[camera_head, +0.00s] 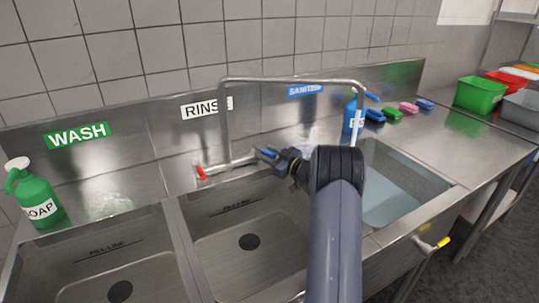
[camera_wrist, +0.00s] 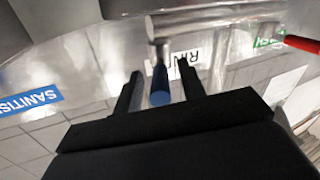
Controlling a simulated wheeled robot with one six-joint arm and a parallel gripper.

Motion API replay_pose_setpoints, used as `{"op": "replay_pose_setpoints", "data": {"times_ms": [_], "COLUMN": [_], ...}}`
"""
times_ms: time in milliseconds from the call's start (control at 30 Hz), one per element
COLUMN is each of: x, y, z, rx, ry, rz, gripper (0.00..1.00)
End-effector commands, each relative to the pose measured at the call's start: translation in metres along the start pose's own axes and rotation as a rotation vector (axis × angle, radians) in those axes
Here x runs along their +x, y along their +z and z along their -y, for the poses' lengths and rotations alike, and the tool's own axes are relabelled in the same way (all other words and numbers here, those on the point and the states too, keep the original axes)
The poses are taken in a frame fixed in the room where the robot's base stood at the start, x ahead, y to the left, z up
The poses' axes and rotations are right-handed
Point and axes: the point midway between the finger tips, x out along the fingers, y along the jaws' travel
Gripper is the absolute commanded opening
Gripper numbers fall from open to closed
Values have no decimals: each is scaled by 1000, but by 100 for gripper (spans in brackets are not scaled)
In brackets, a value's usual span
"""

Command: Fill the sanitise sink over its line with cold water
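The sanitise sink (camera_head: 425,178) is the right basin, under the blue SANITISE sign (camera_head: 304,90). A pale bluish surface that looks like water (camera_head: 392,203) shows in it; my arm hides part, and I cannot make out its fill line. The tap pipe (camera_head: 290,80) arches over to the sanitise side, with its lower end behind my arm. The blue tap handle (camera_head: 266,153) is right of the tap base; the red handle (camera_head: 202,173) is left. My gripper (camera_head: 279,156) is at the blue handle. In the wrist view the open fingers (camera_wrist: 160,88) stand either side of the blue handle (camera_wrist: 160,86), with gaps visible.
The rinse basin (camera_head: 215,250) and wash basin (camera_head: 85,270) look empty. A green soap bottle (camera_head: 38,200) stands at left. A yellow-ended lever (camera_head: 441,242) sticks out at the front right.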

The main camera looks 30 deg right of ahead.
Motion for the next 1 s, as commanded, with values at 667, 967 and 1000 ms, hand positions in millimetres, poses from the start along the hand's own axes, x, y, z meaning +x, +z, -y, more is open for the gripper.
{"op": "replay_pose_setpoints", "data": {"times_ms": [667,967,1000], "x": [0,0,0], "y": [-84,-98,-98], "z": [-17,-20,-20], "rx": [-2,0,0], "ry": [0,0,0], "rz": [-1,0,0], "gripper": [39,39,39]}}
